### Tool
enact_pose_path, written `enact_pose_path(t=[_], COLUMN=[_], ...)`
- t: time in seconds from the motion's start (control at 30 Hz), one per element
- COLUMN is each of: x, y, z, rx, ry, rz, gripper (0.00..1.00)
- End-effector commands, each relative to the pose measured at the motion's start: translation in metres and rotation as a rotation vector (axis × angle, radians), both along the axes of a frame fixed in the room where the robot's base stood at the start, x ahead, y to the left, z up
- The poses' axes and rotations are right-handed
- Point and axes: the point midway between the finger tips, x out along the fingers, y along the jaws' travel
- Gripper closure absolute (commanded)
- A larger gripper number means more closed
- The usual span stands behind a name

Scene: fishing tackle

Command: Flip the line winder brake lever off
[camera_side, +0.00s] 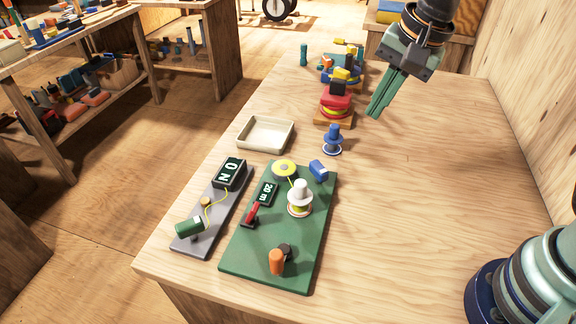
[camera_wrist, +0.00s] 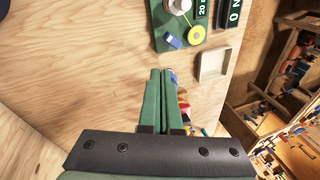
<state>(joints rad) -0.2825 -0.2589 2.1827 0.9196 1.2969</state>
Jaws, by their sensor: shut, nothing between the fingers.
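The line winder is a green board (camera_side: 262,252) near the table's front left. It carries a white spool (camera_side: 300,196), a yellow wheel (camera_side: 285,168), a "20 m" display (camera_side: 265,194), an orange knob (camera_side: 276,262), a blue block (camera_side: 318,170) and a red lever (camera_side: 253,213). I take the red lever to be the brake; it leans toward the display. My gripper (camera_side: 374,112) is shut and empty, above the table well behind the board. In the wrist view, my gripper (camera_wrist: 162,74) points toward the board's edge, where the yellow wheel (camera_wrist: 196,35) shows; the red lever is out of that view.
A grey board (camera_side: 183,243) with an "ON" display (camera_side: 229,173) and a green cylinder (camera_side: 190,227) lies left of the winder. A cream tray (camera_side: 265,147), a blue spool (camera_side: 332,140) and a red stacked reel (camera_side: 336,103) stand behind. The table's right side is clear.

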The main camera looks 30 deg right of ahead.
Motion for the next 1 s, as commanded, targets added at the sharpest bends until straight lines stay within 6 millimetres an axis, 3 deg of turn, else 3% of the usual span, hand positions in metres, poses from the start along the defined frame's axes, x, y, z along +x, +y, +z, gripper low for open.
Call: enact_pose_path(t=[0.3, 0.7, 1.0], x=[0.014, 0.015, 0.008], y=[0.055, 0.125, 0.159], z=[-0.025, -0.067, -0.093], rx=[0.104, 0.161, 0.168], ry=[0.128, 0.249, 0.282], rz=[-0.422, -0.972, -1.265], gripper=[1.0, 1.0, 1.0])
